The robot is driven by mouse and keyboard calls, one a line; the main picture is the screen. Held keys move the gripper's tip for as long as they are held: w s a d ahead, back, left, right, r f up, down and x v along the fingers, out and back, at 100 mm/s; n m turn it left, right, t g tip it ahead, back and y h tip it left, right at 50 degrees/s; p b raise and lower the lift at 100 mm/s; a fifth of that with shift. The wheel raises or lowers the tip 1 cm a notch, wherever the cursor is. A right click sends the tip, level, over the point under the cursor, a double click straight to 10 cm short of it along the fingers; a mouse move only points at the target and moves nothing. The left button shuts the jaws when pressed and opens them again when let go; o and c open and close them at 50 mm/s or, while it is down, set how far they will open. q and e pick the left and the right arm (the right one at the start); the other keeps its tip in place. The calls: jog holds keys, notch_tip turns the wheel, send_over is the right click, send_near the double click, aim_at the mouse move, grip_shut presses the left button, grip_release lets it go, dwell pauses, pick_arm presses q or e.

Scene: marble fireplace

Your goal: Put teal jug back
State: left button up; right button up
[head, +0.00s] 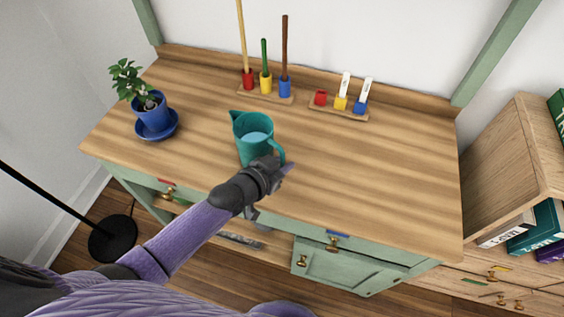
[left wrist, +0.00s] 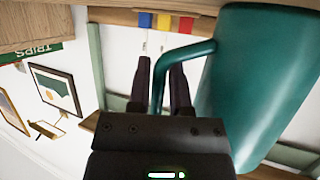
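The teal jug (head: 252,138) stands upright on the wooden desk top, with light blue inside it. Its spout points left and its handle (head: 279,150) points right. My left gripper (head: 284,166) is at the handle, partly hidden by my own wrist. In the left wrist view, the jug (left wrist: 265,80) fills the right side. Its handle (left wrist: 185,50) curves down between the two fingers of my left gripper (left wrist: 161,72), which look slightly apart around it. My right gripper is not in view.
A potted plant on a blue saucer (head: 171,130) stands at the left. Two wooden holders, one with coloured brushes or sticks (head: 264,94), one with white-handled pieces (head: 338,111), stand at the back. The desk's right half (head: 400,180) is clear. A bookshelf (head: 510,160) stands right.

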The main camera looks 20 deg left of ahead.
pick_arm(q)
jog(key=shift+o, duration=1.4)
jog(key=shift+r, duration=0.2)
jog(key=p+v, duration=0.5)
jog(key=v, duration=0.7)
jog(key=s+a+f+n+g+y, duration=0.1)
jog(key=s+a+f+g+y, duration=0.15)
jog(key=s+f, duration=0.45)
jog(key=s+a+f+n+g+y, duration=0.1)
jog(key=s+a+f+g+y, duration=0.2)
jog(key=f, duration=0.8)
jog(key=s+d+f+g, duration=0.1)
jog(key=s+f+g, duration=0.2)
jog(key=s, duration=0.6)
jog(key=s+d+f+g, duration=0.1)
jog(key=s+f+g, duration=0.2)
jog(key=s, duration=0.7)
jog(key=shift+s+d+f+n, duration=0.25)
jog(key=shift+d+f+n, duration=0.05)
jog(key=shift+f, duration=0.5)
